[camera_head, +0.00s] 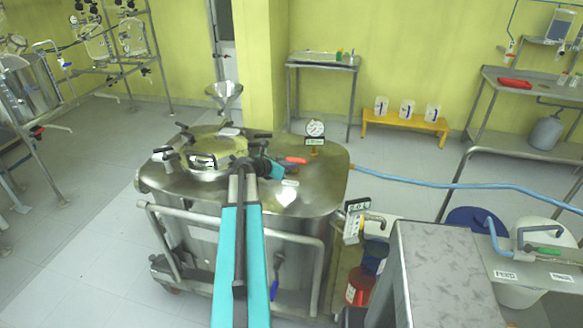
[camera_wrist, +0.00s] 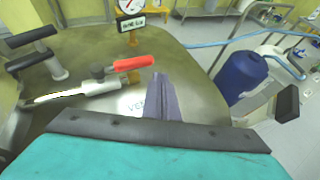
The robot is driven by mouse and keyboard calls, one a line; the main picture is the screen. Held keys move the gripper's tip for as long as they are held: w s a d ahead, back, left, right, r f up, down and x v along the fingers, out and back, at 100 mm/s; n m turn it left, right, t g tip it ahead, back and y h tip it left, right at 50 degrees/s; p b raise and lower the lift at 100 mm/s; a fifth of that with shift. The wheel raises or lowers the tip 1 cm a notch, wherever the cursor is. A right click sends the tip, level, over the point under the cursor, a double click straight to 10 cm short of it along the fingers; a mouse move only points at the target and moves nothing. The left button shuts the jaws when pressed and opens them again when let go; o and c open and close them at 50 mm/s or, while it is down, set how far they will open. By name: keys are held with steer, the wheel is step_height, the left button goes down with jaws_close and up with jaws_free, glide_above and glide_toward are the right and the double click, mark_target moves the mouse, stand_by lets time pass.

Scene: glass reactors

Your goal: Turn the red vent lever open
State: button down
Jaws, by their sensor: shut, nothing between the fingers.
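The red vent lever (camera_head: 296,160) sits on top of the steel vessel (camera_head: 325,180), to the right of its round hatch. In the head view my arm hides part of the vessel top, and the gripper's fingers are hard to make out.
A pressure gauge (camera_head: 315,128) stands behind the lever on the vessel. Black clamp handles (camera_wrist: 30,37) stick up at the hatch. A blue hose (camera_head: 430,184) runs right from the vessel. A grey box (camera_head: 435,260) and a blue drum (camera_wrist: 240,75) stand to the right.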

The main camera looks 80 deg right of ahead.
steer(key=shift+w+a+r+b, duration=0.1)
steer(key=shift+a+r+b, duration=0.25)
steer(key=shift+a, duration=0.5)
steer(key=shift+w+a+r+b, duration=0.1)
steer(key=shift+a+r+b, duration=0.1)
steer(key=shift+a+r, duration=0.5)
steer(key=shift+w+a+r+b, duration=0.1)
steer(key=shift+a+r+b, duration=0.15)
steer(key=shift+a, duration=0.8)
